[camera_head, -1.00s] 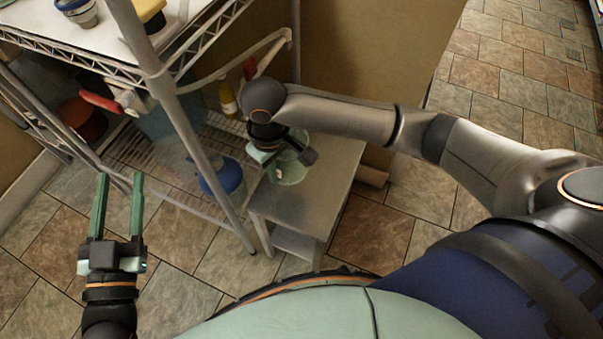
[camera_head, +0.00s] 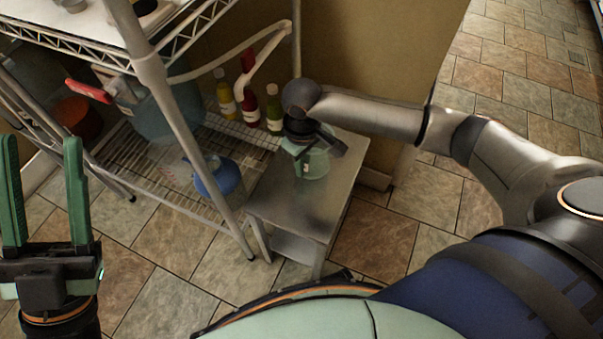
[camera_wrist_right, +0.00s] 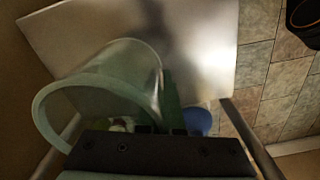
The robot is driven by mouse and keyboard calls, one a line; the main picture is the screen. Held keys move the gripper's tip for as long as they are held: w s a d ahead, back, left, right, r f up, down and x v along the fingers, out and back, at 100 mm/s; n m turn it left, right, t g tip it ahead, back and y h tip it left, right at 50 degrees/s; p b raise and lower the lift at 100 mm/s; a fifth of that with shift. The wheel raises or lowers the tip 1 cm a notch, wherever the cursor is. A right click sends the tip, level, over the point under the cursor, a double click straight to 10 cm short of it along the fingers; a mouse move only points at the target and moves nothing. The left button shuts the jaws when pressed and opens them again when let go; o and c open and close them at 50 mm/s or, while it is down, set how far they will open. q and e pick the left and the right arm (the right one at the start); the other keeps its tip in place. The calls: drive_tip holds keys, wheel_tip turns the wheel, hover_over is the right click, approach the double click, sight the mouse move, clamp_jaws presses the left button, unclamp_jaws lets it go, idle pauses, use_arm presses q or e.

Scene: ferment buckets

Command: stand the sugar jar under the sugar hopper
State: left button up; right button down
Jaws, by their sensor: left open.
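A pale green see-through jar (camera_head: 315,165), which I take to be the sugar jar, is over the small grey table (camera_head: 285,205). My right gripper (camera_head: 308,147) is at its upper part and appears shut on its wall. In the right wrist view the jar (camera_wrist_right: 100,90) shows its open round rim, with a green finger (camera_wrist_right: 171,100) against its side. I cannot tell whether its base touches the table. My left gripper (camera_head: 40,145) is open and empty at the far left, above the floor. I cannot make out a sugar hopper.
A wire rack (camera_head: 150,160) stands left of the table, its upright post (camera_head: 185,125) close to the table's left edge. The tabletop's front part is clear.

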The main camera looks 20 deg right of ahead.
wheel_tip(320, 180, down, 3)
drive_tip(key=shift+a+r+b, duration=0.1)
drive_tip(key=shift+b, duration=0.45)
drive_tip(key=shift+r, duration=0.1)
drive_tip(key=c, duration=1.5)
unclamp_jaws()
drive_tip(key=shift+f, duration=0.2)
drive_tip(key=o, duration=0.4)
drive_tip(key=shift+r, duration=0.1)
